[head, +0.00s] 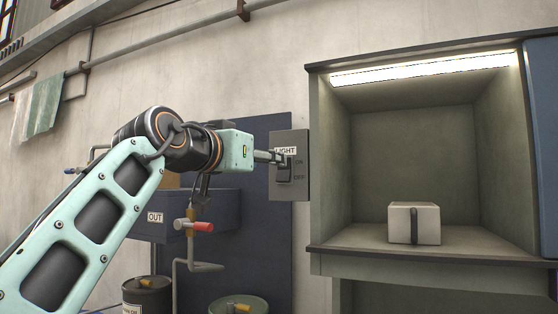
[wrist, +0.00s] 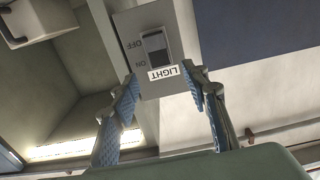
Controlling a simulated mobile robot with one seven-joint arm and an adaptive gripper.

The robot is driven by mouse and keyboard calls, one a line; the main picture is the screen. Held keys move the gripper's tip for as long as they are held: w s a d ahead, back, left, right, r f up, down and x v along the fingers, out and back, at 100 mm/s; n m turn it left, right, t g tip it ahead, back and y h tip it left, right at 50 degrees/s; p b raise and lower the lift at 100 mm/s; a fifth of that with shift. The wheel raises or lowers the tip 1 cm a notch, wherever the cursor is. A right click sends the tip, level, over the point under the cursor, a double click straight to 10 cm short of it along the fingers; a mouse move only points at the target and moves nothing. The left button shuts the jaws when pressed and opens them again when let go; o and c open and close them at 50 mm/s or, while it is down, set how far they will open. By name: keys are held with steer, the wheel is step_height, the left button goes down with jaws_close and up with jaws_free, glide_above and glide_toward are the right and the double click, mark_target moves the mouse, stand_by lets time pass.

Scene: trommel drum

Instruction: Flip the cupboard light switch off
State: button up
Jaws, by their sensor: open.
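The light switch (head: 284,172) is a dark rocker on a grey plate (head: 302,180) on the cupboard's left side, with ON marked above OFF. In the wrist view the switch (wrist: 159,46) appears upside down, with the LIGHT label just ahead of my fingers. The cupboard (head: 410,140) is open-fronted, and its strip light (head: 425,68) is lit. My gripper (head: 276,158) is in front of the plate, near the label and the rocker's upper end. In the wrist view my gripper (wrist: 160,76) is open and empty, its blue-padded fingers apart. I cannot tell whether a fingertip touches the plate.
A dark blue panel (head: 265,250) is behind my gripper. A red-handled valve (head: 200,226), pipes and drums (head: 147,295) are below my arm. Pipes run along the wall above.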

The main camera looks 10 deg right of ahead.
mark_target(278, 167)
steer(key=p+x, duration=0.2)
steer(key=x, duration=0.5)
steer(key=shift+w+d, duration=0.25)
jaws_close()
steer(key=f+t+h+b, duration=0.1)
steer(key=t+b, duration=0.1)
steer(key=b, duration=0.5)
steer(key=shift+s+a+f+h, duration=0.1)
steer(key=shift+s+f+h, duration=0.1)
steer(key=shift+h, duration=0.2)
steer(key=shift+t+b, duration=0.4)
steer(key=shift+b, duration=0.45)
steer(key=shift+r, duration=0.2)
